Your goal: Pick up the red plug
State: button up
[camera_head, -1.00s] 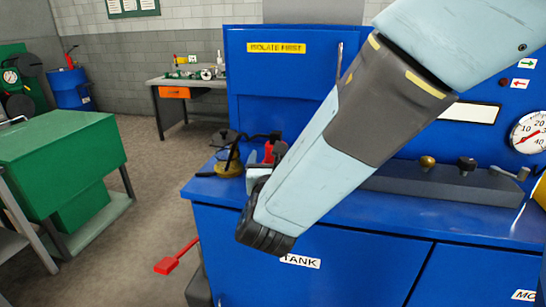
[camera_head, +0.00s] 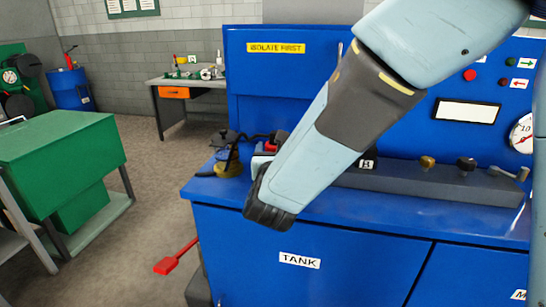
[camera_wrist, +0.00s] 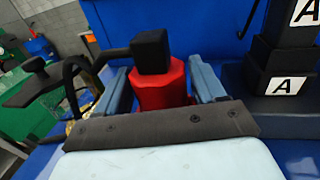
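The red plug (camera_wrist: 160,86) stands upright in the wrist view, with a black block and a black cable at its top. My gripper (camera_wrist: 162,76) has its two light-blue fingers on either side of the plug, apart from each other. A narrow gap seems to show beside the right finger; contact on the left cannot be told. The plug's lower part is hidden behind my gripper's dark edge. In the head view only a bit of the red plug (camera_head: 271,146) shows past my arm, on the blue bench's left end.
A brass-coloured round fitting (camera_head: 229,169) and black cable sit left of the plug on the blue bench (camera_head: 330,215). Black blocks marked A (camera_wrist: 285,84) stand to the right in the wrist view. A grey rail with knobs (camera_head: 430,178) runs along the bench. A blue panel rises behind.

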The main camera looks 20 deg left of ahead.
jog(key=c, duration=0.9)
jog(key=shift+c, duration=0.2)
